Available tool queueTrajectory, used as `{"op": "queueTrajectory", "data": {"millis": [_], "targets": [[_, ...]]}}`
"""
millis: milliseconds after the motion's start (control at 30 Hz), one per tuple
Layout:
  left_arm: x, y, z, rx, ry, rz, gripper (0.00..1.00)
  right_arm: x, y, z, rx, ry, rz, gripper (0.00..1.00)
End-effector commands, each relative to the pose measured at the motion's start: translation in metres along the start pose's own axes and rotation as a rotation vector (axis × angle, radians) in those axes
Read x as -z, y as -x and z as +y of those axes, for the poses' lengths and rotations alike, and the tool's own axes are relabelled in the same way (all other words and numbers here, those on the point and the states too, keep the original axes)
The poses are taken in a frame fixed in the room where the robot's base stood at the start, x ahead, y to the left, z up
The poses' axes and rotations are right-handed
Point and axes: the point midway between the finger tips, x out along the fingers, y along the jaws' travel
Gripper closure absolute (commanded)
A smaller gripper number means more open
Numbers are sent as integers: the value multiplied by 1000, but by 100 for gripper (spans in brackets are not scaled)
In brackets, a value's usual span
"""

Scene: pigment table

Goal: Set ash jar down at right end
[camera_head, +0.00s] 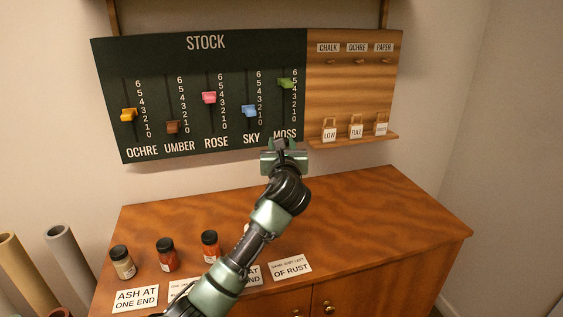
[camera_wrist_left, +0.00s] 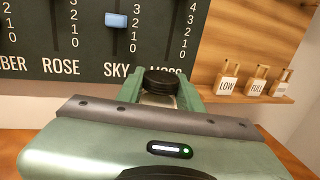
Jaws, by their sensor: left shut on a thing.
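My left gripper (camera_head: 283,150) is raised above the back of the wooden cabinet top (camera_head: 370,220), in front of the board's lower edge. In the left wrist view, it is shut on a jar with a black lid (camera_wrist_left: 160,78). Only the lid and a little of the pale body show, so I cannot read its contents. On the cabinet's left part stand a beige jar (camera_head: 122,263), a dark red jar (camera_head: 167,256) and an orange-red jar (camera_head: 210,247), all black-lidded and upright. My arm hides part of the row to their right. My right gripper is not in view.
The cabinet top's right side is clear. Cards lie along the front edge, including "ASH AT ONE END" (camera_head: 136,299) and "SAND JUST LEFT OF RUST" (camera_head: 290,269). The STOCK board (camera_head: 200,75) and a ledge with tags (camera_head: 355,138) are behind. Tubes (camera_head: 70,260) stand at left.

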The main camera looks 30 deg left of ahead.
Motion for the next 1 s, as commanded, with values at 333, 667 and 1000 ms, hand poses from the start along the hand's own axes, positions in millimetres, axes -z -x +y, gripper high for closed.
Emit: {"op": "queueTrajectory", "data": {"millis": [333,667,1000], "targets": [[-23,56,-6,220,-4,-27,100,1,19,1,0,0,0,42],[7,106,-24,392,-4,7,100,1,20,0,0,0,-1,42],[99,105,-24,389,-2,7,100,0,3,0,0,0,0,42]]}}
